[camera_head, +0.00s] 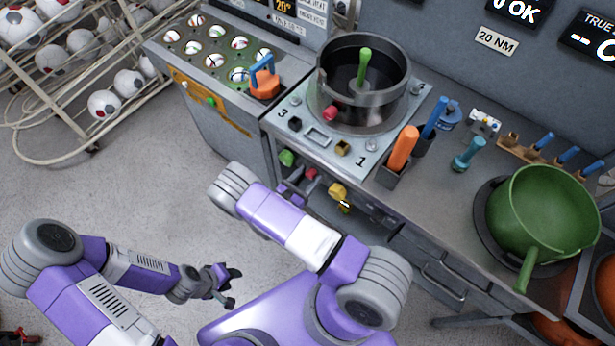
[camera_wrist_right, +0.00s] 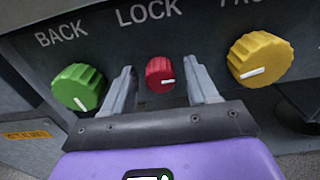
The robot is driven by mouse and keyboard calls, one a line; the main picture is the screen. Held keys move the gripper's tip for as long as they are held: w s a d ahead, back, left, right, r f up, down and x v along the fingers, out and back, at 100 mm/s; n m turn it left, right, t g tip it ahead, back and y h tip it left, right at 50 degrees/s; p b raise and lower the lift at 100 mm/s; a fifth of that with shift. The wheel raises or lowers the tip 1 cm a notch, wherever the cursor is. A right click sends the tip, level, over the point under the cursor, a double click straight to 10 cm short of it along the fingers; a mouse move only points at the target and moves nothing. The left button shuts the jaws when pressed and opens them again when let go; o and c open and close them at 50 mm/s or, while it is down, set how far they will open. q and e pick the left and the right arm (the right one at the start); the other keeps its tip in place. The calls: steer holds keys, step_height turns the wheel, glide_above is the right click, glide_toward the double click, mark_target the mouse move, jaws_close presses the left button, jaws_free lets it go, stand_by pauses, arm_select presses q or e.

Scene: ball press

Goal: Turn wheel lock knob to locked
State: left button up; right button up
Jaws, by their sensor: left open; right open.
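A red knob (camera_wrist_right: 159,74) sits under the word LOCK on the grey panel in the right wrist view. Its white mark points right, nearly level. My right gripper (camera_wrist_right: 162,84) is open, with one finger on each side of the red knob; I cannot tell whether they touch it. A green knob (camera_wrist_right: 78,88) under BACK is to the left, and a yellow knob (camera_wrist_right: 260,59) is to the right under a partly cut-off label. In the head view the red knob (camera_head: 311,174) shows beyond my right arm. My left gripper (camera_head: 226,286) is open and empty above the floor.
A steel pot (camera_head: 340,115) stands on the machine above the knobs. An orange-handled tool (camera_head: 402,150) and a green pan (camera_head: 545,215) are on the bench to the right. A wire rack (camera_head: 60,160) of balls is at the left. The floor between is clear.

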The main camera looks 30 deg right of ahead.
steer(key=c, duration=1)
steer(key=shift+c, duration=0.2)
steer(key=shift+m, duration=0.3)
steer(key=m+b, duration=0.1)
steer(key=m, duration=0.2)
steer(key=shift+f+m+b, duration=0.1)
steer(key=shift+m+b, duration=0.2)
steer(key=shift+b, duration=0.05)
steer(key=m+b, duration=0.1)
steer(key=m, duration=0.3)
steer(key=shift+s+m, duration=0.1)
steer(key=shift+m, duration=0.2)
steer(key=m+b, duration=0.1)
steer(key=m, duration=0.3)
steer(key=shift+b, duration=0.3)
steer(key=shift+m+b, duration=0.6)
steer(key=shift+m, duration=1.9)
